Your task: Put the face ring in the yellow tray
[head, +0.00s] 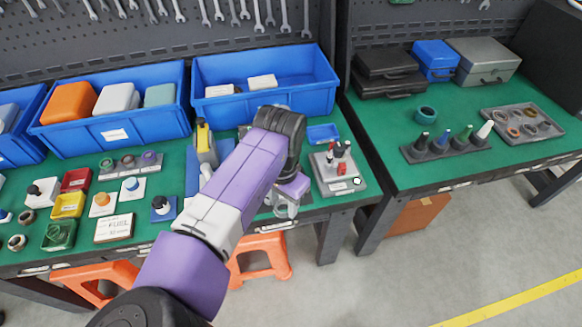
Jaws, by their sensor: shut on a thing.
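The yellow tray (60,214) is a small open bin on the left bench, between a red bin and a green bin. My gripper (290,209) is low over the front of the bench, right of the middle and far to the right of the yellow tray. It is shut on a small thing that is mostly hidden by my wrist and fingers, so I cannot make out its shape. I cannot tell the face ring for sure. Two small ring-like parts (17,242) lie at the far left of the bench.
The red bin (77,180) and green bin (59,235) flank the yellow tray. Blocks with knobs, a FUEL card (114,229) and a yellow-topped device (205,142) stand between it and my arm. A grey fixture (338,179) is right of my gripper. Large blue bins line the back.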

